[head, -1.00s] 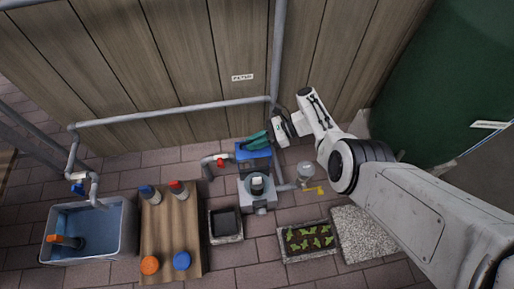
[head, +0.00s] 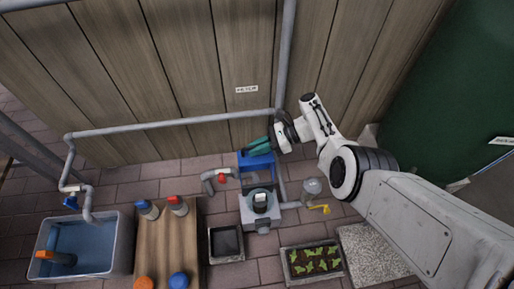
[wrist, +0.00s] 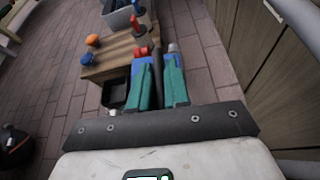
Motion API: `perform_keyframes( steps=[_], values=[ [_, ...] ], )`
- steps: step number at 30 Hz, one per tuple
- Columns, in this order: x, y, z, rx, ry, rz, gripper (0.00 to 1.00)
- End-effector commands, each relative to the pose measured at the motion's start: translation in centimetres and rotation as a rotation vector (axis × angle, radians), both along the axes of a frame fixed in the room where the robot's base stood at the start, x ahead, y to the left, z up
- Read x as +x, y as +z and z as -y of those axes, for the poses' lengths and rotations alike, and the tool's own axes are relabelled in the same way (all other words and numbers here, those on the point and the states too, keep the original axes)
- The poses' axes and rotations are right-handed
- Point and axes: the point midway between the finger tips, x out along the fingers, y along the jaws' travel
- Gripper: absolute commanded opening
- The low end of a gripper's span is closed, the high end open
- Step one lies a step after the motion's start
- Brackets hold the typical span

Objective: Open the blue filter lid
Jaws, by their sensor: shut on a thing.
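The blue filter lid (head: 257,161) stands up at the back of the grey filter box (head: 260,207), near the wooden wall. The box's top is uncovered, and a white cartridge with a dark top (head: 260,201) shows inside. My gripper (head: 259,146) has green fingers and is shut on the lid's upper part, reaching in from the right. In the wrist view, blue parts of the lid (wrist: 172,75) show around the green fingers (wrist: 159,80). The fingers partly hide the lid, so its exact angle is hard to tell.
A red-handled valve (head: 221,178) is left of the box, and a yellow tap (head: 318,208) is right of it. A planter (head: 289,270), black tray (head: 226,243), wooden bench (head: 160,238) and water basin (head: 121,245) stand around. A grey pipe (head: 180,121) runs along the wall.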

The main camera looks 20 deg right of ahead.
Motion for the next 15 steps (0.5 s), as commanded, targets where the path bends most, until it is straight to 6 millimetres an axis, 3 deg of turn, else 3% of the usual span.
perform_keyframes(
  steps=[7,8,15],
  values=[
    [-0.03,-0.03,0.04,-0.001,-0.001,0.000,0.00],
    [-0.03,-0.03,0.04,0.000,-0.001,0.000,0.19],
    [0.00,0.00,0.03,0.000,-0.001,0.000,0.38]
  ],
)
